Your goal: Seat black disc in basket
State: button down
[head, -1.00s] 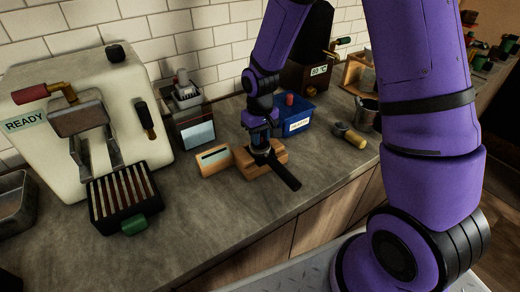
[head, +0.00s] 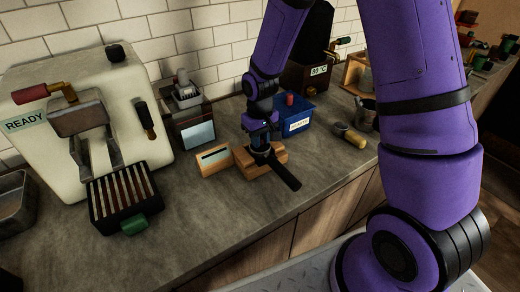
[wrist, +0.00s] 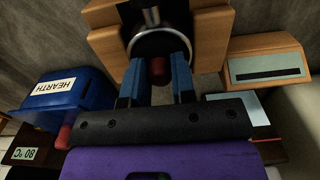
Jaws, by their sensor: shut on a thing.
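My gripper (wrist: 157,82) points down over the wooden block (wrist: 110,42) and its blue fingers are closed around a small red knob (wrist: 158,67). In the head view my gripper (head: 261,149) is at the block (head: 246,165). Under the knob is a metal ring, the basket rim (wrist: 133,47), set in the block's opening. The round area inside the ring is dark; I cannot tell black disc from basket interior there, or whether the disc sits level. A black handle (head: 284,176) sticks out of the block towards the counter's front.
A small wooden stand with a dark slot (head: 213,160) is close left of the block. A blue bin labelled HEARTH (wrist: 66,101) stands behind it. A cream machine marked READY (head: 60,160) is at left.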

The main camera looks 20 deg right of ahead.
jog(key=c, duration=0.9)
grip_release()
jog(key=shift+o, duration=0.2)
notch_tip(320, 180, up, 11)
jog(key=s+d+r+m+t, duration=0.15)
jog(key=s+d+r, duration=0.25)
jog(key=s+r, duration=0.8)
jog(key=s+d+r+t, duration=0.3)
jog(key=s+r, duration=0.5)
jog(key=s, duration=0.5)
jog(key=shift+r+m+t, duration=0.2)
jog(key=shift+m+t, duration=0.15)
